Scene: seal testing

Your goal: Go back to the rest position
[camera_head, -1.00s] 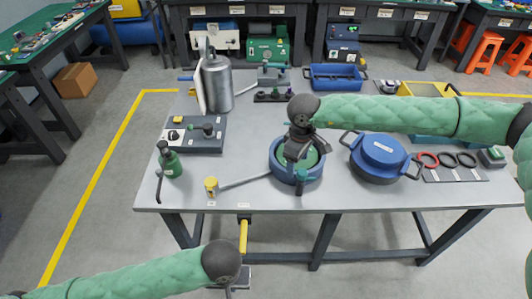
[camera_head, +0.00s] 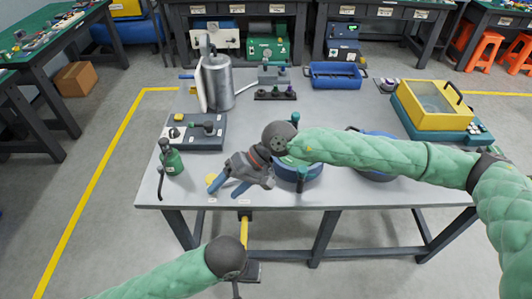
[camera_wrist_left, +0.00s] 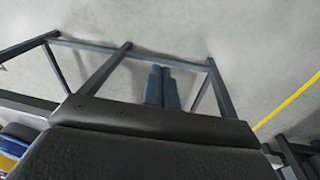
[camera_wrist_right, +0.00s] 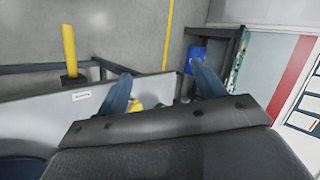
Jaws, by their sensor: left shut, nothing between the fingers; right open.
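My right gripper (camera_head: 227,189) is open above the front edge of the workbench, left of the blue round vessel (camera_head: 298,174). In the right wrist view the two fingers (camera_wrist_right: 161,75) stand apart with nothing held. A small yellow-topped piece (camera_head: 211,180) shows beside the fingertips, partly hidden by them. My left arm comes in low at the left, in front of the bench; its gripper is mostly hidden in the head view. In the left wrist view its fingers (camera_wrist_left: 163,86) are together and empty, over the floor and bench frame.
My right forearm crosses above the blue vessel and a blue lidded pot (camera_head: 378,138). A yellow box (camera_head: 432,108) stands at right.

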